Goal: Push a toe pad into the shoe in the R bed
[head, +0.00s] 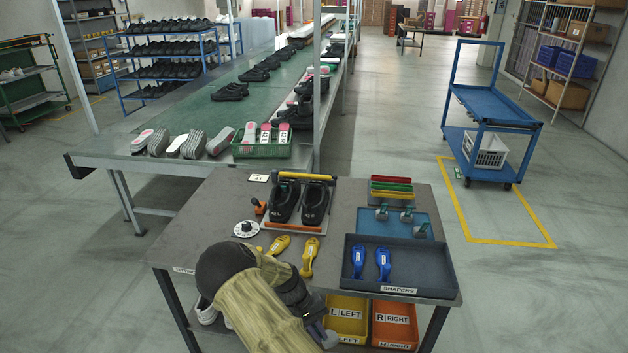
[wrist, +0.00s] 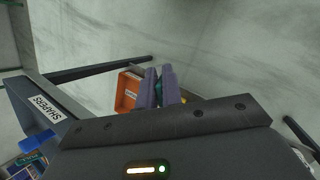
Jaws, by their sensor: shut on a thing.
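Two black shoes sit side by side in a fixture on the table. The right-hand shoe (head: 315,203) is in the bed that appears to be the R bed, and the left-hand shoe (head: 286,200) is beside it. Several toe pads (head: 407,214) with green tops stand on a blue mat at the table's right. My gripper (head: 326,338) is low at the table's front edge, well away from the shoes. In the wrist view its purple fingers (wrist: 157,88) are shut on a small green thing, likely a toe pad (wrist: 158,94), mostly hidden between them.
A dark SHAPERS tray (head: 430,270) holds two blue shapers (head: 384,264). Yellow shapers (head: 309,257) lie before the fixture. A yellow LEFT bin (head: 347,309) and orange RIGHT bin (head: 394,318) are below the tabletop. Red, green and yellow trays (head: 391,189) stand at the back.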

